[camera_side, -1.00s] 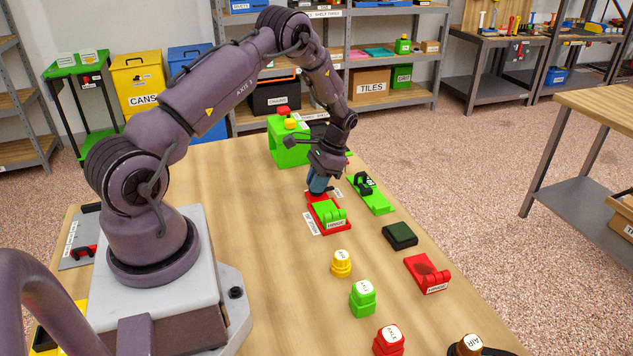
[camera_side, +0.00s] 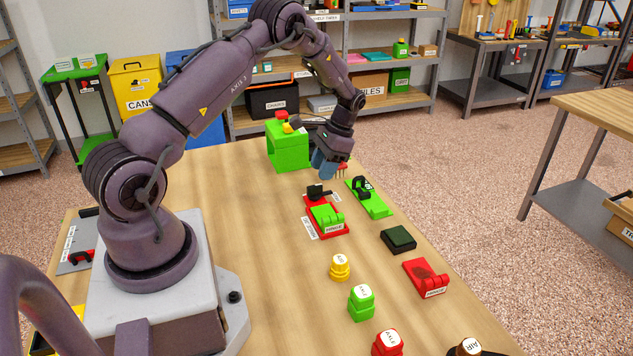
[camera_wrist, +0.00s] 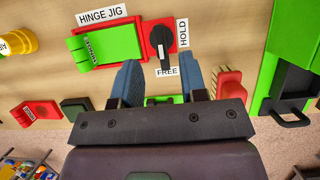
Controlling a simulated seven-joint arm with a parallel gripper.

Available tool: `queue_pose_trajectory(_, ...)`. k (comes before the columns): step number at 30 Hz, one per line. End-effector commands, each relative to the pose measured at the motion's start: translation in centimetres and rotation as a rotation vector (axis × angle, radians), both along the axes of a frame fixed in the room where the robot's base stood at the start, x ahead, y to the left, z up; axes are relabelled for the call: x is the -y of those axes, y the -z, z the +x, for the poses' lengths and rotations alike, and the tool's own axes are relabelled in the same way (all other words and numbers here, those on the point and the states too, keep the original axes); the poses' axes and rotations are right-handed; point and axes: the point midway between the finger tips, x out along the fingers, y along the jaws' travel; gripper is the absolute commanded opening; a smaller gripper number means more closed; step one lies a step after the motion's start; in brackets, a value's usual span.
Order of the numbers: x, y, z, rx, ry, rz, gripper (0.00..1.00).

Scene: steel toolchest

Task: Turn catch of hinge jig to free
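The hinge jig is a red base (camera_side: 340,233) with a green hinge (camera_side: 326,216) on it; in the wrist view, the green hinge (camera_wrist: 105,45) lies left of the catch. The black catch (camera_side: 318,191) sits at the jig's far end. In the wrist view, the catch (camera_wrist: 162,45) is a bar on a round knob, its long end pointing down at the FREE label (camera_wrist: 167,72). The HOLD label (camera_wrist: 183,32) lies to its right. My gripper (camera_wrist: 162,80) is open and empty, its blue fingers apart from the catch. In the side view, my gripper (camera_side: 325,168) hovers above and beyond the jig.
A green box (camera_side: 290,153) with a red button stands behind my gripper. A green fixture with a black clamp (camera_side: 370,198) lies right of the jig. A dark green block (camera_side: 398,239), a red hinge (camera_side: 427,278) and several coloured knobs lie nearer. The table left of the jig is clear.

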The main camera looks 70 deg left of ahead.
Motion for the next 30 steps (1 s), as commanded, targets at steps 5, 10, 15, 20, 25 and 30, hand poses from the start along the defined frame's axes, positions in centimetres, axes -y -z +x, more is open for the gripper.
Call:
queue_pose_trajectory(5, 0.0, -3.7, 1.7, 0.005, 0.002, 0.002, 0.39)
queue_pose_trajectory(10, 0.0, -5.8, 2.5, 0.002, 0.002, 0.000, 0.39)
queue_pose_trajectory(15, 0.0, -6.7, 2.8, 0.000, 0.002, -0.001, 0.39)
queue_pose_trajectory(20, 0.0, -6.7, 2.8, 0.000, 0.002, -0.001, 0.39)
queue_pose_trajectory(25, 0.0, -6.7, 2.8, 0.001, -0.007, 0.003, 0.39)
queue_pose_trajectory(30, 0.9, -5.2, 1.7, 0.005, -0.094, 0.022, 0.39)
